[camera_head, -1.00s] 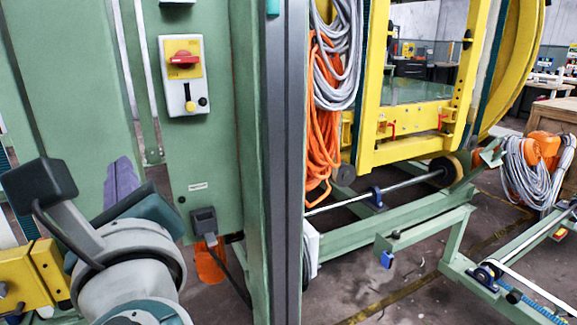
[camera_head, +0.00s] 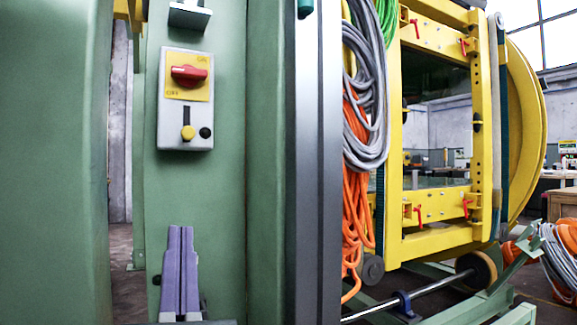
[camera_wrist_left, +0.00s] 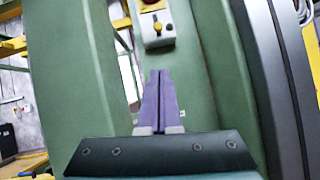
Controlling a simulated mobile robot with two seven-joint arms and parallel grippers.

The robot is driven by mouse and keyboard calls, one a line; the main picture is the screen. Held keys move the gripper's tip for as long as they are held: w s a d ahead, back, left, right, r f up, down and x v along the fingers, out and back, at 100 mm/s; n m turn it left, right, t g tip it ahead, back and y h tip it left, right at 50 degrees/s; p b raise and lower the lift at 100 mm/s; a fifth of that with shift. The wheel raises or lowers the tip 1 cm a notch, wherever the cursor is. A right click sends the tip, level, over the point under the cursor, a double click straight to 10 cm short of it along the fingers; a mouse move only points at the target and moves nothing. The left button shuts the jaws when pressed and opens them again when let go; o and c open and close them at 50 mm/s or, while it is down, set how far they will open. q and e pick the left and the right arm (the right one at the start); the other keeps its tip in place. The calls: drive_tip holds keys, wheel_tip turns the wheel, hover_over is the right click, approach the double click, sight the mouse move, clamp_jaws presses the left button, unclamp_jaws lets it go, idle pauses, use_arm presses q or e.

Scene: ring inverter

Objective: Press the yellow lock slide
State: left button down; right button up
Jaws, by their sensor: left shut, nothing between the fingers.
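The yellow lock slide (camera_head: 188,132) is a small round knob in a dark vertical slot on a grey switch box (camera_head: 172,141). A red rotary switch (camera_head: 188,73) on a yellow plate sits above it, and a black button (camera_head: 205,132) sits to its right. My left gripper (camera_head: 181,228) has purple fingers pointing up, shut and empty, below the box and apart from it. In the left wrist view the slide (camera_wrist_left: 157,27) is near the top, beyond the fingertips (camera_wrist_left: 160,72). My right gripper is not in view.
The box is on a green column panel (camera_head: 225,190). A wide green post (camera_head: 55,160) stands close on the left, and a dark vertical rail (camera_head: 315,160) on the right. Orange cables (camera_head: 356,200) and a yellow frame (camera_head: 435,240) are farther right.

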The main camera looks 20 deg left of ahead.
sight(188, 133)
use_arm(q)
drive_tip(key=s+d+r+x, duration=0.1)
drive_tip(key=r+x, duration=0.1)
drive_tip(key=x, duration=1.1)
drive_tip(key=shift+d+r, duration=0.15)
drive_tip(key=shift+r, duration=0.05)
drive_tip(key=shift+w, duration=0.1)
